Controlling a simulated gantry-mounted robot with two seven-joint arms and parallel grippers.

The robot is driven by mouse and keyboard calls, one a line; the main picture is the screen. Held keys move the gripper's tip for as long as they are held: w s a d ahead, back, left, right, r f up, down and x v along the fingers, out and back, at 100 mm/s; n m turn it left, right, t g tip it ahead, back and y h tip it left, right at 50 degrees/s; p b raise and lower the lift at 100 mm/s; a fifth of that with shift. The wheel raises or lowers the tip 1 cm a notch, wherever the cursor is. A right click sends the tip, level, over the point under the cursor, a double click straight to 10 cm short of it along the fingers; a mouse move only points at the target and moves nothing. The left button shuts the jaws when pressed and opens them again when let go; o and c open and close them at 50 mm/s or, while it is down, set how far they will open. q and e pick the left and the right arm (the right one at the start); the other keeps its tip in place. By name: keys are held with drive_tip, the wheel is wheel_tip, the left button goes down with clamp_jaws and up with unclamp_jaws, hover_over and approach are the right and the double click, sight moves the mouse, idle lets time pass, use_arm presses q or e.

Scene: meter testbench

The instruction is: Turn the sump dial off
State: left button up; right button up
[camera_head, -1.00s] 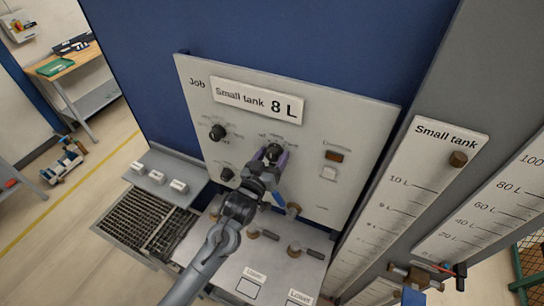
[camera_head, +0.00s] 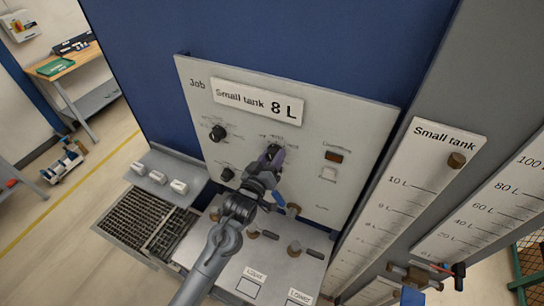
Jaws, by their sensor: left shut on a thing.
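A light grey control panel (camera_head: 309,188) on the blue wall carries several black dials. The small print around the dials is too blurred to read, so I cannot tell by label which one is the sump dial. My right gripper is not in view.
A "Small tank 8 L" sign (camera_head: 257,101) is above the dials. Valve handles (camera_head: 295,247) stand on the ledge below. Level scales (camera_head: 408,190) rise at the right.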

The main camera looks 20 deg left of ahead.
use_arm(q)
drive_tip(key=n, duration=0.3)
drive_tip(key=shift+p, duration=0.35)
drive_tip(key=shift+n, duration=1.4)
drive_tip(key=o, duration=1)
drive_tip(key=shift+s, duration=0.1)
